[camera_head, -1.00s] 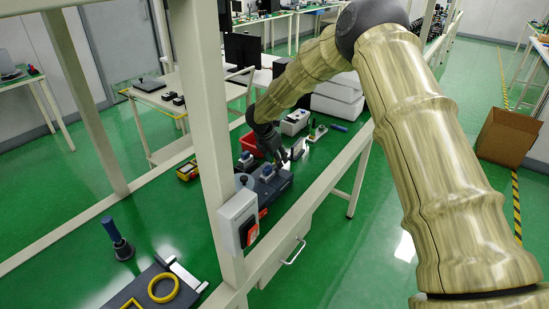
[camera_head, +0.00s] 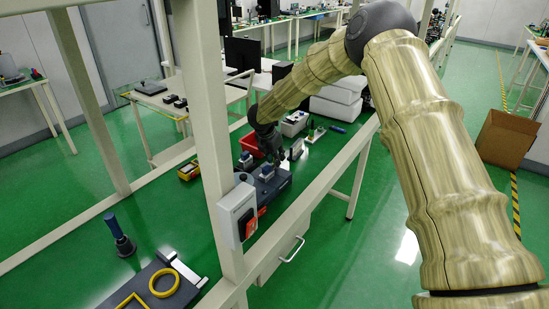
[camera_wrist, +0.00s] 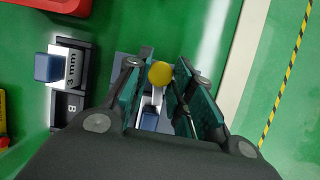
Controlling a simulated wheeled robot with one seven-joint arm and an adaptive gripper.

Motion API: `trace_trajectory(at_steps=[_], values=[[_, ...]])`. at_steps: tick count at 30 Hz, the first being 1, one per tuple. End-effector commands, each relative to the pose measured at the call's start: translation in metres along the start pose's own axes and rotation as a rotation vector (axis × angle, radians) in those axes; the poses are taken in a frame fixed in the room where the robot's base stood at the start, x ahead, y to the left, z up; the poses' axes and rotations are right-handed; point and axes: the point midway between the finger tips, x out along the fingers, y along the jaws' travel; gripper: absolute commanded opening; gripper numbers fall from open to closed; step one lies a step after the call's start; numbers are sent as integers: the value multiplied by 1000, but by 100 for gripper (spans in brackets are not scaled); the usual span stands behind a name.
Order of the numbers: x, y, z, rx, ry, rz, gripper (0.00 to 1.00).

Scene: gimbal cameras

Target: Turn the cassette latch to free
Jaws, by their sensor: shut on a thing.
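My gripper (camera_wrist: 162,75) points down at the dark fixture (camera_head: 275,187) on the green bench, and it is small in the head view (camera_head: 279,157). In the wrist view its two fingers are closed around a yellow ball-shaped knob (camera_wrist: 160,74), which looks like the latch handle. A blue block (camera_wrist: 149,119) shows below it between the fingers. The latch's base and its turn angle are mostly hidden by the fingers. To the left is a second blue block (camera_wrist: 48,67) on a holder marked "3 mm" and "B".
A red bin (camera_head: 250,146) and a white box (camera_head: 294,124) stand behind the fixture. A pale bench post with a switch box (camera_head: 238,214) stands in front. A tray with yellow shapes (camera_head: 190,283) lies at the near end.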

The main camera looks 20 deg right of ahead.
Motion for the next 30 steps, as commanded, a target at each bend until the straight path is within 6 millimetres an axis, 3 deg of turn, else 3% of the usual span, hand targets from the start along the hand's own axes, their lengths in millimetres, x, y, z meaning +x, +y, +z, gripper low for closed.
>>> trace_trajectory(at_steps=[30], values=[[3, -9, 4, -846, 36, 344, 0]])
